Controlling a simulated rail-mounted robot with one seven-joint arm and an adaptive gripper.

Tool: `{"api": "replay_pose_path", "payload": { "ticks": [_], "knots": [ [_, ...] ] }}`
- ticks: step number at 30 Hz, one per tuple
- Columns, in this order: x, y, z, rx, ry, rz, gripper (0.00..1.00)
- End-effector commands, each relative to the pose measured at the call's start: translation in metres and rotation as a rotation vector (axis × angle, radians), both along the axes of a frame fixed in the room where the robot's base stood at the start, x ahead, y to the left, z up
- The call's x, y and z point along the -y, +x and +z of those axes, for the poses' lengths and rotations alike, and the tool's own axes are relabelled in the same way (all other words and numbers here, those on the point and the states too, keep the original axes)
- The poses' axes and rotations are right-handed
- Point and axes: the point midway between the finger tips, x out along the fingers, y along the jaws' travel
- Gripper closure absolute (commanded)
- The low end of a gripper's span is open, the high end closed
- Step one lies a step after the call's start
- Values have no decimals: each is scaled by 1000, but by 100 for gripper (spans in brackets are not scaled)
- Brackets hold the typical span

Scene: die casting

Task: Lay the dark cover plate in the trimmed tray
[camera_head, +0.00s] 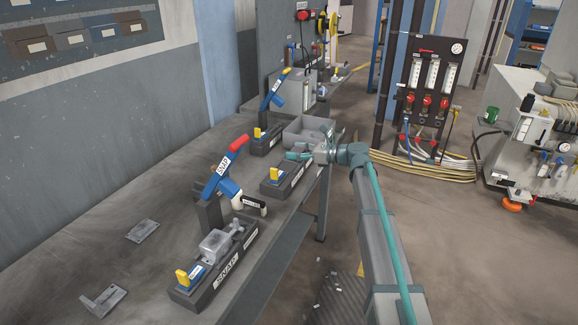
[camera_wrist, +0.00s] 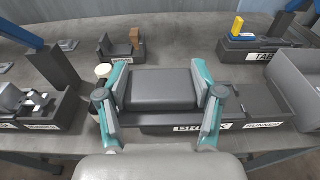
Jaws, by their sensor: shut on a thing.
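My gripper (camera_wrist: 160,72) is shut on a dark grey slab with rounded edges (camera_wrist: 160,90), which looks like the dark cover plate, one teal finger on each side. It is over or just behind the fixture marked BREAK (camera_wrist: 180,130); I cannot tell whether the slab touches it. In the head view my gripper (camera_head: 308,154) is at the bench edge, and the slab is not clear there. An open grey tray (camera_head: 293,132) stands beyond the gripper. A grey open tray wall also shows at the right of the wrist view (camera_wrist: 283,85). I cannot read TRIMMED on it.
A SNAP fixture (camera_head: 222,285) holds a pale casting (camera_head: 221,243) under a blue lever with a red grip (camera_head: 225,165). Another blue-lever fixture (camera_head: 265,138) stands farther back. A flat plate (camera_head: 142,231) and a bracket (camera_head: 103,300) lie on the bench at left.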

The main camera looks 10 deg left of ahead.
Motion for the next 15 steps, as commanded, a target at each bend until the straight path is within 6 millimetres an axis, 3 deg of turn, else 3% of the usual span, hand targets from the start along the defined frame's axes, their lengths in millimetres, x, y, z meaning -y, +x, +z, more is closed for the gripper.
{"api": "replay_pose_path", "payload": {
  "ticks": [5,15],
  "knots": [
    [-7,23,-7,-1,3,1,98],
    [-30,92,-37,0,2,1,98]
  ]
}}
